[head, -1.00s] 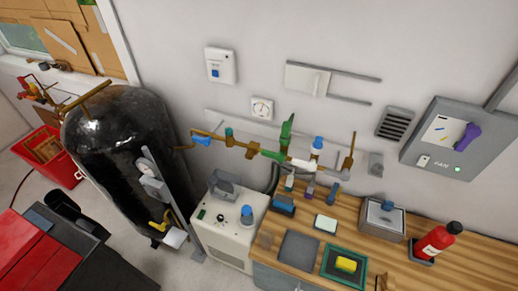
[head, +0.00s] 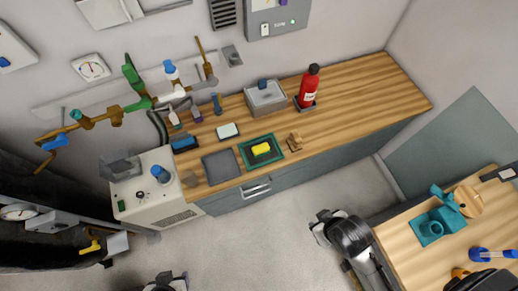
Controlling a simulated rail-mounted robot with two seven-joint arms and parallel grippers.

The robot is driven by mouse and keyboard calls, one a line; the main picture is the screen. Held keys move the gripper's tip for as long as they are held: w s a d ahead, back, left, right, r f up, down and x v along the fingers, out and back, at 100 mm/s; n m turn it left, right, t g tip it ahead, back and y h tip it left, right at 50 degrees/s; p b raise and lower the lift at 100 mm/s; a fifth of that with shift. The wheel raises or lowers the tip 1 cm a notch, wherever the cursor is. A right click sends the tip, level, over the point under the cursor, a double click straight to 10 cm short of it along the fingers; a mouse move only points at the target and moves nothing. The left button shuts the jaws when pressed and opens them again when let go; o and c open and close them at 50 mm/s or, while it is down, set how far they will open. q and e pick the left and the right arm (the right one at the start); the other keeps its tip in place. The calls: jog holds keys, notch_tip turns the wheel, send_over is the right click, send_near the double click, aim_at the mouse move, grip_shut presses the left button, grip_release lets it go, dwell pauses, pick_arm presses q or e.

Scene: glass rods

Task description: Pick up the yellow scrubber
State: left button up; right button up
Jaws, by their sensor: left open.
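The yellow scrubber (head: 261,149) is a small yellow block. It lies on a dark green-rimmed tray (head: 245,161) on the wooden counter in the head view. My left gripper (head: 168,280) shows only in part at the bottom edge, open, over the floor and well apart from the scrubber. My right arm (head: 350,236) shows at the lower middle, also over the floor and apart from the counter. Its jaws are too unclear to read.
A grey pad (head: 221,166) lies left of the tray and a small wooden item (head: 295,142) right of it. Behind stand a grey box (head: 266,97) and a red bottle (head: 309,86). A second wooden table (head: 405,247) stands at right. Floor between is clear.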

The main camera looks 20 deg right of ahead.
dwell(0.3)
jog(key=o, duration=1.1)
jog(key=shift+d, duration=0.1)
